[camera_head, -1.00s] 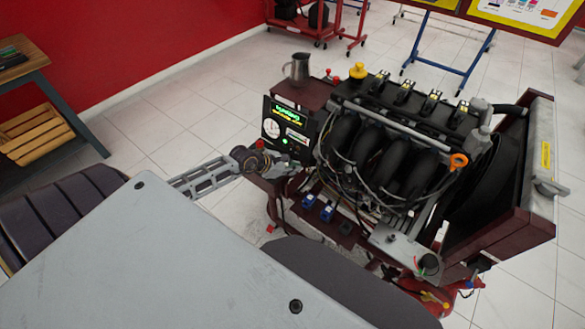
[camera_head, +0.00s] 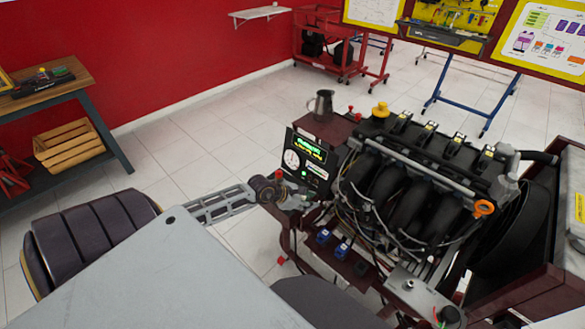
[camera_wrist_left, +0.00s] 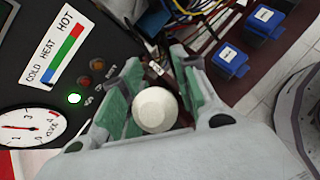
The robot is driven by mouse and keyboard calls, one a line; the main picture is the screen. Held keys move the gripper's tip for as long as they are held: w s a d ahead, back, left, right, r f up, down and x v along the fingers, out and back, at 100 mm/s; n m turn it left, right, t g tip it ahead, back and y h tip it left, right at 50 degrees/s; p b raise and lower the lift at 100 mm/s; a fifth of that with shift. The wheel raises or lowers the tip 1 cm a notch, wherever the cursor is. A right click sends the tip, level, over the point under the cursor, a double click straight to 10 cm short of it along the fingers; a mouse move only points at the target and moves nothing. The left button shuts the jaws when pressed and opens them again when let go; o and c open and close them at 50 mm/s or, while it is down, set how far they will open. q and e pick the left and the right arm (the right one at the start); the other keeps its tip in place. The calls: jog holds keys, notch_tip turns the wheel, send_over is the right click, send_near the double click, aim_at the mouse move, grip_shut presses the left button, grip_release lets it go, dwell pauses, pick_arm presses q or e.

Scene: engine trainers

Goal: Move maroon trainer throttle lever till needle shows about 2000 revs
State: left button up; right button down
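The maroon trainer (camera_head: 322,128) stands right of centre in the head view, with its black instrument panel (camera_head: 307,160) facing me. A pale round knob (camera_wrist_left: 155,109), apparently the throttle lever's, shows in the left wrist view; its stem is hidden. The rev gauge (camera_wrist_left: 28,127) has a red needle pointing left in the wrist view, near the 1; an exact reading is unclear. My right gripper is out of view.
The engine (camera_head: 405,185) with hoses and wiring lies right of the panel. Blue connectors (camera_wrist_left: 264,22) sit near the gripper. A wooden bench (camera_head: 60,90) is at far left, with open floor between.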

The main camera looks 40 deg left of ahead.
pick_arm(q)
jog(key=v, duration=1.1)
jog(key=shift+r, duration=0.2)
dwell(0.6)
jog(key=shift+s+a, duration=0.1)
jog(key=shift+s, duration=0.05)
dwell(0.7)
